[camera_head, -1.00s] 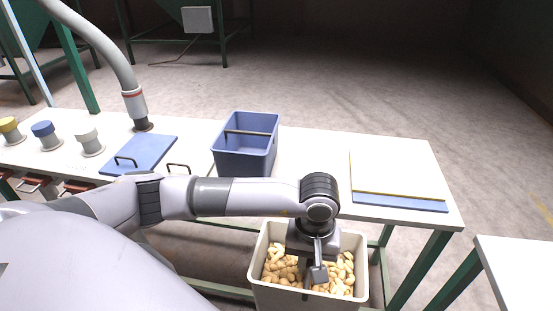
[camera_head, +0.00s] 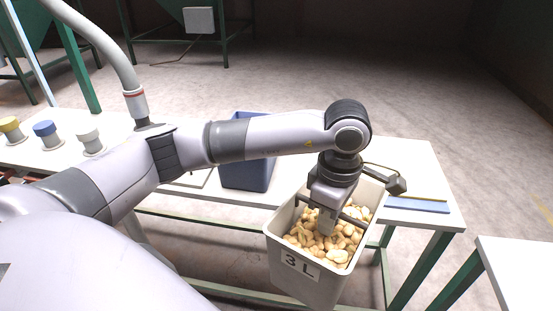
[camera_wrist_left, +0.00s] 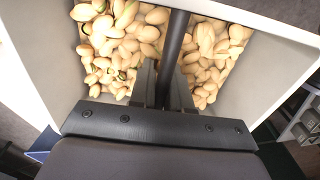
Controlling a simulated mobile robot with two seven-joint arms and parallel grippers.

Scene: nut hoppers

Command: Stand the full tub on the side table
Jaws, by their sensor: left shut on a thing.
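The full tub (camera_head: 328,286) is pale grey with a "3 L" label and is heaped with nuts in their shells. It hangs tilted in front of the long table. My left gripper (camera_head: 327,212) reaches down into it from above. In the left wrist view the gripper (camera_wrist_left: 163,80) is shut on the dark bar (camera_wrist_left: 177,38) that crosses the tub. The nuts lie beneath the bar. A white table (camera_head: 515,262) at the lower right, apart from the long table, looks like the side table. Its visible top is bare. My right gripper is not in view.
The long white table (camera_head: 425,172) carries an empty-looking blue tub (camera_head: 247,174), partly behind my arm, and a blue-edged board (camera_head: 418,205) at its right end. Capped spouts (camera_head: 47,135) and a hose (camera_head: 136,103) stand at the left. A floor gap separates the tables.

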